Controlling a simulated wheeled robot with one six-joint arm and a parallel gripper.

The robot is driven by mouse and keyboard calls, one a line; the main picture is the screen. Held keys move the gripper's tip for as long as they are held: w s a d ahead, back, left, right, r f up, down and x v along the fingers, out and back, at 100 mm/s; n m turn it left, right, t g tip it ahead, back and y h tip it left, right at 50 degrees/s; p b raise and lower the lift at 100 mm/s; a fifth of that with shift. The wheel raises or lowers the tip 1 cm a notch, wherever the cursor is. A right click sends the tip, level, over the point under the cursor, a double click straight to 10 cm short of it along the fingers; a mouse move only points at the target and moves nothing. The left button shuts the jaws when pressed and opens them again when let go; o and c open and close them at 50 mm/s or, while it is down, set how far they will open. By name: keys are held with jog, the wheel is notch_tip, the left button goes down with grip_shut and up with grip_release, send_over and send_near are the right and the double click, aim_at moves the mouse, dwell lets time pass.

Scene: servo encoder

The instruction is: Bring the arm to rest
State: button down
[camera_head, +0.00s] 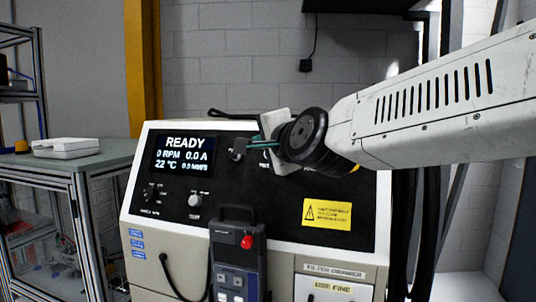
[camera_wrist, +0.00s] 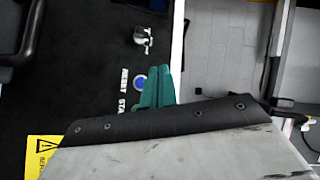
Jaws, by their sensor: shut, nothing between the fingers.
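My arm (camera_head: 440,100) reaches in from the right in the head view, in front of the machine's black control panel (camera_head: 270,215). My gripper (camera_head: 252,146) has teal fingers and is at the panel's upper middle, just right of the display. In the wrist view my gripper (camera_wrist: 159,72) shows its teal fingers together, with nothing between them. They appear over the panel's edge, beside a blue button (camera_wrist: 139,83) and a metal knob (camera_wrist: 143,38). I cannot tell the exact gap to the panel.
The display (camera_head: 184,153) reads READY, 0 RPM. A pendant (camera_head: 236,260) with a red button hangs on the machine's front. A yellow warning label (camera_head: 327,213) is on the panel. A glass-sided bench (camera_head: 105,157) with a white box (camera_head: 66,147) stands at left.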

dwell(0.5)
jog(key=s+d+f+n+g, duration=0.2)
jog(key=s+f+n+g, duration=0.55)
jog(key=f, duration=0.65)
jog(key=s+d+f+n+g+h, duration=0.1)
jog(key=s+d+f+g+h, duration=0.2)
jog(key=s+d, duration=0.8)
jog(key=s+d+f+n+g+h, duration=0.2)
jog(key=s+d+f, duration=0.6)
jog(key=s+d, duration=0.4)
jog(key=shift+s+g+h, duration=0.65)
jog(key=shift+g+h, duration=0.15)
jog(key=shift+g, duration=0.15)
